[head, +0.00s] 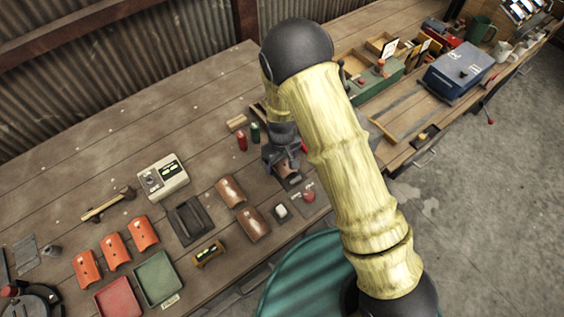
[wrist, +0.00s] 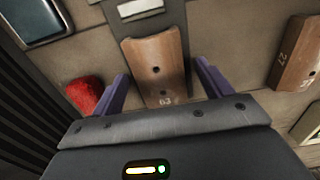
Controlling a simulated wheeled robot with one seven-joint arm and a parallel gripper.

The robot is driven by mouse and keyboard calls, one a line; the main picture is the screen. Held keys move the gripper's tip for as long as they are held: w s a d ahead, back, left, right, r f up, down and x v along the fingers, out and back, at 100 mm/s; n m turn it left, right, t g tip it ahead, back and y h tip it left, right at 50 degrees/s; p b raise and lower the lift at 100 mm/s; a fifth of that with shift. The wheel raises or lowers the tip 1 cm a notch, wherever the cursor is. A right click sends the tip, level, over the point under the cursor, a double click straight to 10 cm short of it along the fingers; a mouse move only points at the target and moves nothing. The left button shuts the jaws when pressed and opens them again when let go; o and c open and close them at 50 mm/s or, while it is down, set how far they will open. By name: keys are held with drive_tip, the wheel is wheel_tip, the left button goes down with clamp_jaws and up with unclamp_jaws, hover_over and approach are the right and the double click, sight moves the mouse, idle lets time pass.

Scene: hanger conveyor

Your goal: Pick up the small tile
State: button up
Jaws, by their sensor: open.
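A small brown curved tile (wrist: 157,68) marked 03, with two dark holes, lies between my gripper's fingers in the wrist view. In the head view this tile (head: 289,173) is mostly hidden under my gripper (head: 283,160). My gripper (wrist: 162,84) is open, with one purple finger on each side of the tile. A gap shows between the fingers and the tile's sides; I cannot tell how high the fingertips are. Two larger brown tiles (head: 230,191) (head: 252,224) lie to the left in the head view.
A red object (wrist: 85,93) lies just left of the fingers, and another brown tile (wrist: 300,58) lies to the right. The head view shows orange tiles (head: 115,250), a display box (head: 162,177), a red cylinder (head: 242,142) and a green cylinder (head: 255,132).

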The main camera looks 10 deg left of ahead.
sight(282, 162)
drive_tip(key=c, duration=1.1)
wheel_tip(282, 162, up, 10)
drive_tip(key=b, duration=0.2)
idle(0.4)
